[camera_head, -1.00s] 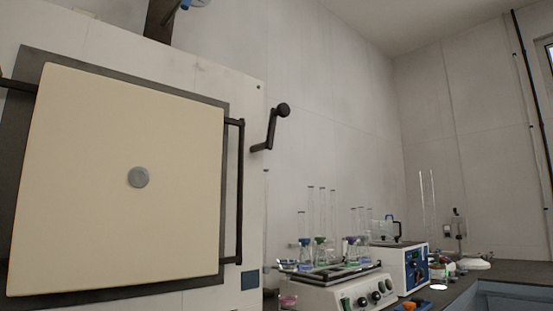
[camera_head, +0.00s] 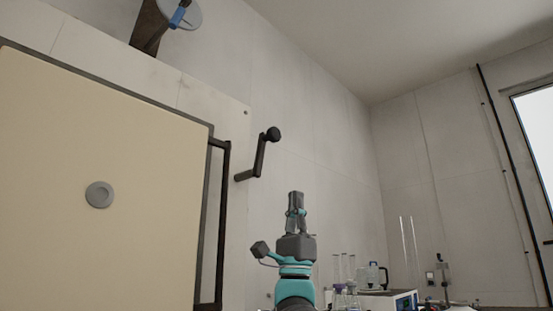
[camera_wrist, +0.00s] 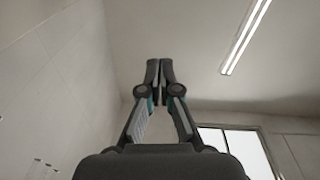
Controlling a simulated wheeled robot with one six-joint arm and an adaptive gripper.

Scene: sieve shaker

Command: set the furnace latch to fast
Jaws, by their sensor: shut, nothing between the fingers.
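The furnace stands at the left in the head view, with a large cream door (camera_head: 105,150) that has a round grey disc (camera_head: 99,194) on it. A dark crank-shaped latch handle (camera_head: 259,155) with a round knob sticks out at the furnace's right side, its knob end up. My gripper (camera_head: 296,198) points upward, below and to the right of the latch, apart from it. It is shut and empty. In the wrist view my gripper (camera_wrist: 160,68) also shows with its fingertips together, against the ceiling and wall. The latch is not in the wrist view.
A dark vertical door bar (camera_head: 222,220) runs beside the door's right edge. Glassware (camera_head: 343,275) and a white-and-blue device (camera_head: 402,300) stand low on the bench behind my arm. The air between my gripper and the latch is clear.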

